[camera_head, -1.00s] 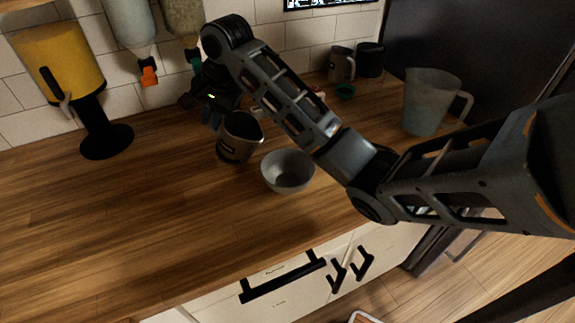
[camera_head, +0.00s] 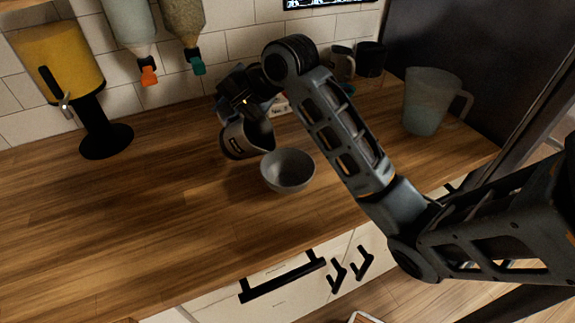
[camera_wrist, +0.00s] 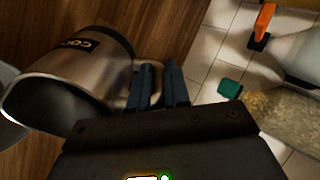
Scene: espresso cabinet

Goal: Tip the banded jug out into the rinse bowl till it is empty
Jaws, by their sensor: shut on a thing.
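The banded jug (camera_head: 240,141) is a steel jug with a dark label band. It is tilted, with its mouth toward the rinse bowl (camera_head: 288,172), a grey bowl standing on the counter. The jug is just behind and left of the bowl, its lip close to the bowl's rim. My gripper (camera_wrist: 157,88) is shut on the jug's handle, with its blue fingers on either side of it. In the wrist view the jug (camera_wrist: 75,75) shows its label. In the head view my wrist partly covers the fingers. The contents of the jug are hidden, and no stream is visible.
A large translucent pitcher (camera_head: 430,102) stands at the right. Cups (camera_head: 369,60) stand by the back wall. A yellow dispenser (camera_head: 60,62) is at the left, and bottles (camera_head: 183,25) hang at the back. The counter's left front is clear.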

